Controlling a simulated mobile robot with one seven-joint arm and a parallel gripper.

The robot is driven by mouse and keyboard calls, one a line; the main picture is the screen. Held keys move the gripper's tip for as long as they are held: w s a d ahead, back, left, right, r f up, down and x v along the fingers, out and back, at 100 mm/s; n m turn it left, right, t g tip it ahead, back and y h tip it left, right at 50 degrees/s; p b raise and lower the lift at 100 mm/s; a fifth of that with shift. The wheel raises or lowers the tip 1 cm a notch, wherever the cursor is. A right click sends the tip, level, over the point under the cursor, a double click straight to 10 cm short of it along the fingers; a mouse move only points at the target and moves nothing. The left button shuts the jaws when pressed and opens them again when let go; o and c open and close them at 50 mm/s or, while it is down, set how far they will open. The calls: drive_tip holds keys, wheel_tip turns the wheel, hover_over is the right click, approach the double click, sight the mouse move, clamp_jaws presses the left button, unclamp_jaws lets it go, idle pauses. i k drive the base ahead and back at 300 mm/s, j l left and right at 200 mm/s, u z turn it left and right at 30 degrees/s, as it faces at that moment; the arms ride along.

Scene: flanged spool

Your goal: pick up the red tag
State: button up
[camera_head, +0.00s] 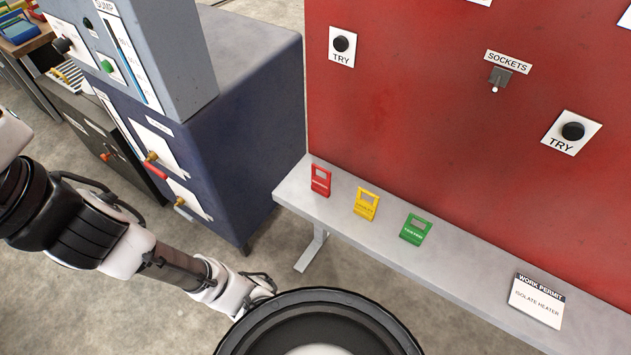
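The red tag (320,181) stands near the left end of a grey shelf (459,265), in front of a red panel. It has a window-like opening near its top and looks slightly tilted. A yellow tag (366,204) and a green tag (415,229) stand to its right in a row, apart from each other. My arm reaches in from the left edge, below and left of the shelf. My gripper's fingers cannot be made out; the arm's far end passes behind a dark round part at the bottom. Nothing visible touches the red tag.
The red panel (420,120) rises directly behind the shelf. A blue-grey cabinet (255,130) with valves stands close to the shelf's left end. A work permit card (537,300) is at the shelf's right. Bare floor lies in front of the shelf.

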sight(322, 187)
drive_tip(key=i+j+z, duration=0.15)
drive_tip(key=j+z, duration=0.25)
drive_tip(key=j, duration=0.3)
drive_tip(key=j+z, duration=0.4)
drive_tip(key=j, duration=0.35)
drive_tip(key=j+z, duration=0.15)
drive_tip(key=j, duration=0.2)
drive_tip(key=k+j+z, duration=0.1)
drive_tip(key=j, duration=0.2)
drive_tip(key=k+j, duration=0.85)
drive_tip(key=i+j, duration=0.1)
drive_tip(key=i, duration=0.85)
drive_tip(key=j+z, duration=0.05)
